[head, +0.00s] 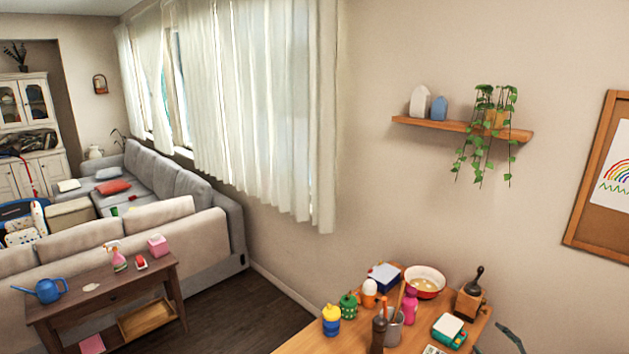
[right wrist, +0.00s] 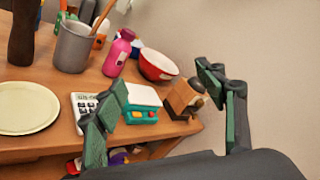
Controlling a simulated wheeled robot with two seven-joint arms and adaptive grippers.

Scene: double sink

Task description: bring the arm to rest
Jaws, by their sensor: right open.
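My right gripper (head: 497,341) shows at the bottom right of the head view, at the right end of a wooden table (head: 310,343). In the right wrist view its two dark green fingers (right wrist: 163,88) are spread wide apart with nothing held between them. Beyond the fingers are a teal and white toy-like box (right wrist: 142,103) and a wooden grinder (right wrist: 184,100) near the table edge; they look apart from the fingers. My left gripper is in neither view.
The table holds a red and white bowl (head: 425,282), a grey mug (head: 393,328), a pink bottle (head: 409,305) and a plate (right wrist: 27,107). A shelf (head: 460,128) with a plant hangs above.

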